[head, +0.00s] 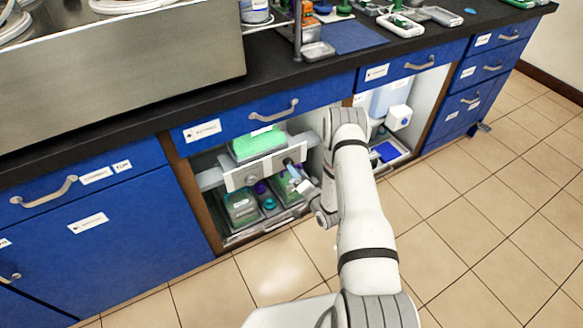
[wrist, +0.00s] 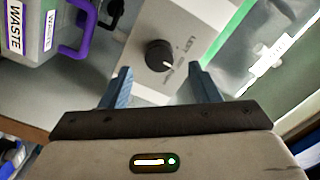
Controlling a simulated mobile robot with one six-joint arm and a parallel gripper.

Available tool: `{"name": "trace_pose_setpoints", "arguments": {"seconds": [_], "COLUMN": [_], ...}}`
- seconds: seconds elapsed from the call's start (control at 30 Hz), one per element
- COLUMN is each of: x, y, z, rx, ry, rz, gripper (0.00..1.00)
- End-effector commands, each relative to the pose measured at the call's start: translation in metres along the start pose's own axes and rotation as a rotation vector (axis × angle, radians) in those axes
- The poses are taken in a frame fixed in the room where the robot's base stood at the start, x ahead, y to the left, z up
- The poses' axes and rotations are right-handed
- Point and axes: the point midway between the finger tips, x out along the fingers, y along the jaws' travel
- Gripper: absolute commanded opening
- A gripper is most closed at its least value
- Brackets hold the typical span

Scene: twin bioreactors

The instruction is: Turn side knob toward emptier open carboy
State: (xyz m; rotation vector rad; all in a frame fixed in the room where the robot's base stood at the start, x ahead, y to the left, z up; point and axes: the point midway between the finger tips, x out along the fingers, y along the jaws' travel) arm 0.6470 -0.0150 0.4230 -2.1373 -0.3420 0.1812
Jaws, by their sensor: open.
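A black round side knob (wrist: 160,55) with a white pointer mark sits on a pale grey panel in the wrist view. The mark points to the lower right, and small print lies beside it. My gripper (wrist: 158,76) is open, its two blue-grey fingers on either side just short of the knob, with nothing between them. In the head view my gripper (head: 292,168) is at the right part of the panel (head: 236,182) inside the open cabinet. Two carboys, left (head: 240,207) and right (head: 286,190), stand low in the cabinet; their fill levels are hard to tell.
A vessel with bright green contents (head: 257,146) sits above the panel. A grey container with a WASTE label (wrist: 28,30) and purple handle lies left in the wrist view. Cabinet walls and the blue drawer front (head: 250,122) bound the opening. Tiled floor (head: 490,220) is clear.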

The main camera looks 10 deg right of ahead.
Motion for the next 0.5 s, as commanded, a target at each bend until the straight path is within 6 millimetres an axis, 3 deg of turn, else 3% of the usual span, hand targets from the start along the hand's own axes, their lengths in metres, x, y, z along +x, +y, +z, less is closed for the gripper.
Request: {"name": "trace_pose_setpoints", "arguments": {"seconds": [0.2, 0.5], "x": [0.031, 0.040], "y": [0.001, 0.000], "z": [0.000, -0.001], "rx": [-0.002, 0.000], "ry": [0.001, 0.000], "rz": [-0.001, 0.001], "gripper": [0.56, 0.56]}}
